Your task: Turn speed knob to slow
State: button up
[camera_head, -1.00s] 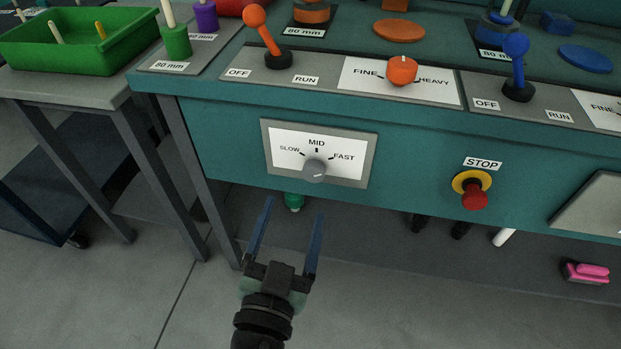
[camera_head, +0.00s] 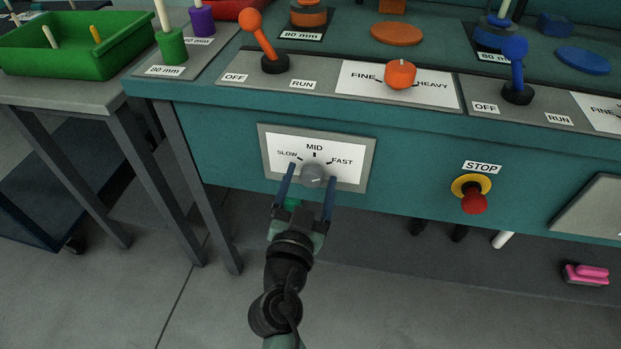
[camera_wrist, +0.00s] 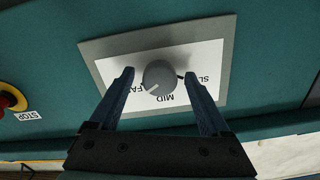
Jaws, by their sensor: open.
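The grey round speed knob (camera_head: 313,174) sits on a white dial plate (camera_head: 345,174) marked SLOW, MID and FAST on the front of the teal bench. In the wrist view the knob (camera_wrist: 159,76) appears upside down, with its pale mark on the FAST side of MID. My gripper (camera_head: 311,173) is open, with one blue finger on each side of the knob. In the wrist view my gripper (camera_wrist: 158,73) shows gaps between both fingers and the knob. Contact cannot be seen.
A red STOP button (camera_head: 474,198) on a yellow ring is to the right on the same front face. An orange lever (camera_head: 262,38) and an orange FINE/HEAVY knob (camera_head: 400,73) stand on the bench top above. The floor in front is clear.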

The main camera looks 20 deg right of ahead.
jog(key=shift+w+d, duration=0.15)
jog(key=shift+w, duration=0.1)
grip_shut()
dwell(0.3)
